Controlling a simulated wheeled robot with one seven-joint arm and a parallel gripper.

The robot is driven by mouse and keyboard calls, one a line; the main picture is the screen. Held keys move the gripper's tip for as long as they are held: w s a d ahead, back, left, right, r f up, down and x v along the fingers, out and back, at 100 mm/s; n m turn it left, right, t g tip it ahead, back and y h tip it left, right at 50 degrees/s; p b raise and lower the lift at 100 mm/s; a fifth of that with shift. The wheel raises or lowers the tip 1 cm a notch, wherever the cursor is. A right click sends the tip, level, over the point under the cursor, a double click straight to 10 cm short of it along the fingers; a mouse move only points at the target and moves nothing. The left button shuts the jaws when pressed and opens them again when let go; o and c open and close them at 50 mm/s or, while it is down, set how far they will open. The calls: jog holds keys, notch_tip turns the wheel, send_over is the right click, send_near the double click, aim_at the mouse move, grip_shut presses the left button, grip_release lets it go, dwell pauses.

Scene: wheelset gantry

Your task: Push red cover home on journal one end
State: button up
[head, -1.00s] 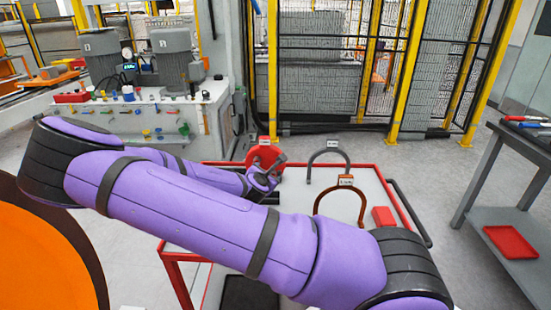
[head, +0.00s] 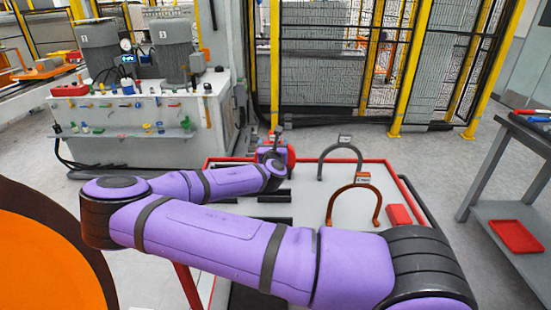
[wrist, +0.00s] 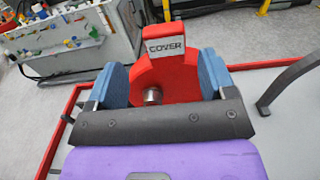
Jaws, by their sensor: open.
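The red cover (wrist: 168,75) is a round red piece with an upright tab labelled "COVER" and a small metal stub low on its near face. In the wrist view the blue finger pads of my gripper (wrist: 163,72) stand on its left and right, with the cover between them. The gripper is open. I cannot tell whether the pads touch the cover. In the head view the cover (head: 289,155) is small and partly hidden by my gripper (head: 272,156) at the cart's far left. I cannot make out a journal end.
The red-rimmed cart (head: 345,162) carries a grey arch (head: 340,150), a brown arch (head: 330,205) and a red block (head: 398,215). A large orange disc (head: 40,260) fills the lower left. A grey workbench (head: 505,160) stands right. Yellow-framed fencing (head: 330,75) stands behind.

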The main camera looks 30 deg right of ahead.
jog(key=x, duration=0.5)
jog(key=shift+d+f, duration=0.15)
jog(key=shift+d, duration=0.2)
grip_shut()
